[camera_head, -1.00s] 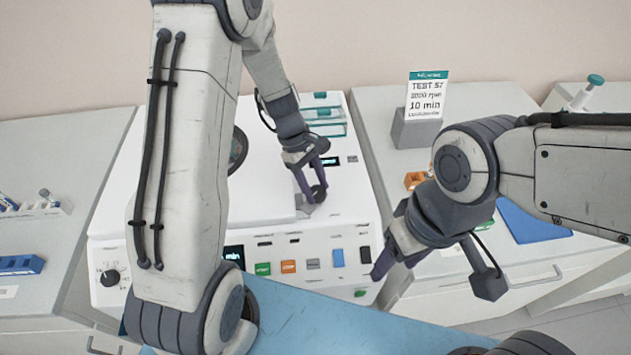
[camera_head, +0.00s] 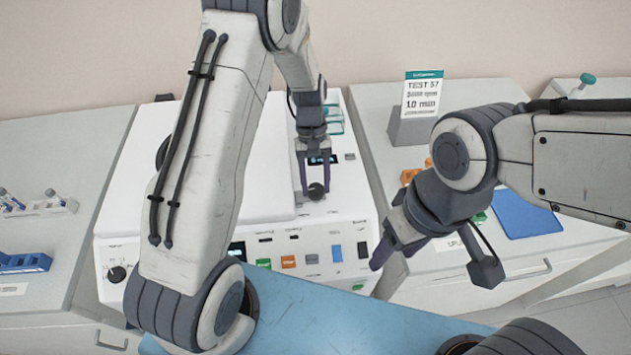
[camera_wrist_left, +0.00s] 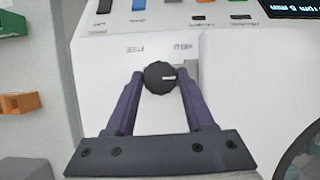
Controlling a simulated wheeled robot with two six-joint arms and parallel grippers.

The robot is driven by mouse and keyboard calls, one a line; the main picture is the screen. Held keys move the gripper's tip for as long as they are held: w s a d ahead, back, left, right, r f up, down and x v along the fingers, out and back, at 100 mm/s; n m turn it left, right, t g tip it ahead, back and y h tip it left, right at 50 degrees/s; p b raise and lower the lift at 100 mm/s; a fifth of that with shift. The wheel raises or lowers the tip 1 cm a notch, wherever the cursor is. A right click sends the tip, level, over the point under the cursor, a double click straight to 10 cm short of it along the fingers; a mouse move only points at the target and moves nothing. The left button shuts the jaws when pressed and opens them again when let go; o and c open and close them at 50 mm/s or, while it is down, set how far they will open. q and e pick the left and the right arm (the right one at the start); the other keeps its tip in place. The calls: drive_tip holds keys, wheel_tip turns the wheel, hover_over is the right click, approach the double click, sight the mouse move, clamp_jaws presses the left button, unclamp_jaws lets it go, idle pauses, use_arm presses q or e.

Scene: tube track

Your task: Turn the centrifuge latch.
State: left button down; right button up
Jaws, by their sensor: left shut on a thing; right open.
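The centrifuge (camera_head: 330,232) is a white machine with a row of coloured buttons on its front. Its latch is a round black knob (camera_head: 316,190) on the top, near the front right; in the left wrist view the knob (camera_wrist_left: 159,77) shows a white mark pointing right. My left gripper (camera_head: 315,192) points down at the knob, and its purple fingers are shut on the knob's two sides; they also show in the left wrist view (camera_wrist_left: 159,80). My right gripper (camera_head: 378,255) is open and empty, in front of the machine's right front edge.
A sign (camera_head: 422,93) on a grey stand is on the right counter, with orange blocks and a blue mat (camera_head: 525,213). Tube racks (camera_head: 35,205) and a blue rack (camera_head: 25,262) are on the left counter. My left arm hides part of the machine.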

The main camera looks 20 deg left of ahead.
use_arm(q)
drive_tip(key=shift+m, duration=0.3)
drive_tip(key=shift+c, duration=1.3)
unclamp_jaws()
drive_tip(key=b+v, duration=0.2)
drive_tip(key=v, duration=0.8)
drive_tip(key=shift+r, duration=0.25)
drive_tip(key=shift+d, duration=0.2)
